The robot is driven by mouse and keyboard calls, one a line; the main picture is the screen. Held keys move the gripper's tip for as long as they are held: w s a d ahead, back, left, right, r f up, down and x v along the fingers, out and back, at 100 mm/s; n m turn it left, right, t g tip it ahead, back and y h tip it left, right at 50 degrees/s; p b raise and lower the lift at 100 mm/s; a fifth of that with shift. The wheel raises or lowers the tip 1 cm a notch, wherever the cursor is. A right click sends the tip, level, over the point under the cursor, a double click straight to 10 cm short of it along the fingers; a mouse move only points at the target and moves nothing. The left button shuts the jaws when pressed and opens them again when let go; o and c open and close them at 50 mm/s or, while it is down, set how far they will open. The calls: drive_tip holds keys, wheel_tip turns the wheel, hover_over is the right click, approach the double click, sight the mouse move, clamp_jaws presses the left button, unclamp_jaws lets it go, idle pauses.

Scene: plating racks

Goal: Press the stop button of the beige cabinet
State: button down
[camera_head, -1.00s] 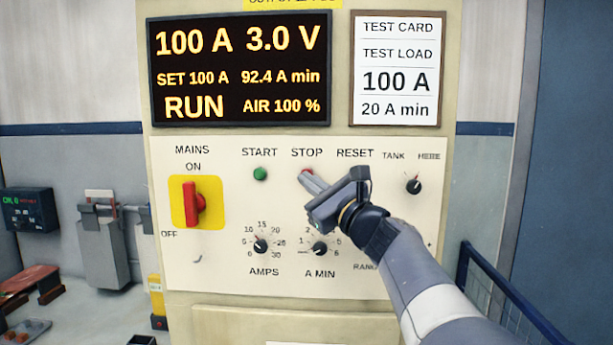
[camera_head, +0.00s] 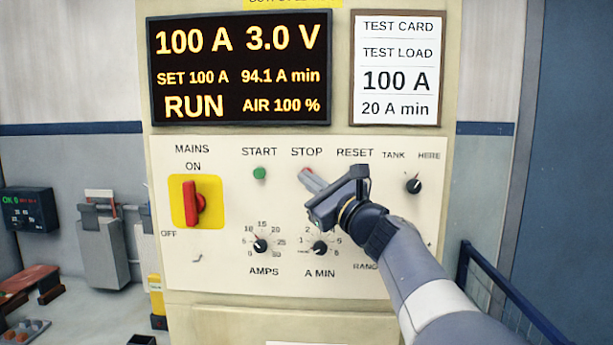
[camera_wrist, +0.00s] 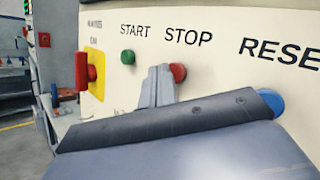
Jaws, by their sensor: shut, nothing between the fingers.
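The beige cabinet (camera_head: 230,280) fills the middle of the head view. Its red stop button (camera_head: 305,171) sits under the STOP label, partly hidden behind my fingertips. The stop button (camera_wrist: 178,72) shows more clearly in the wrist view, just right of the fingertips. My gripper (camera_head: 310,180) is shut and empty, its fingers pointing at the panel beside the stop button. In the wrist view my gripper (camera_wrist: 158,80) covers part of the panel between the green and red buttons. I cannot tell whether the tips touch the button. The display (camera_head: 240,68) reads RUN, 100 A, 3.0 V, 94.1 A min.
The green start button (camera_head: 260,173) is left of the stop button. The blue reset button (camera_wrist: 270,102) is right of it, partly hidden by my gripper. The red mains switch (camera_head: 194,203) stands at ON. Dials (camera_head: 261,246) sit below. A test card (camera_head: 397,70) reads 20 A min.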

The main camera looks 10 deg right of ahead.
drive_tip(key=shift+w+d, duration=0.2)
drive_tip(key=shift+w, duration=0.3)
idle(0.8)
drive_tip(key=shift+s+a+b, duration=0.3)
drive_tip(key=shift+s+b, duration=0.1)
drive_tip(key=shift+s, duration=0.5)
drive_tip(key=s, duration=0.1)
drive_tip(key=s+a+b, duration=0.1)
drive_tip(key=s, duration=0.2)
drive_tip(key=shift+s+a+b, duration=0.3)
drive_tip(key=shift+s, duration=0.05)
drive_tip(key=shift+w, duration=0.1)
idle(0.5)
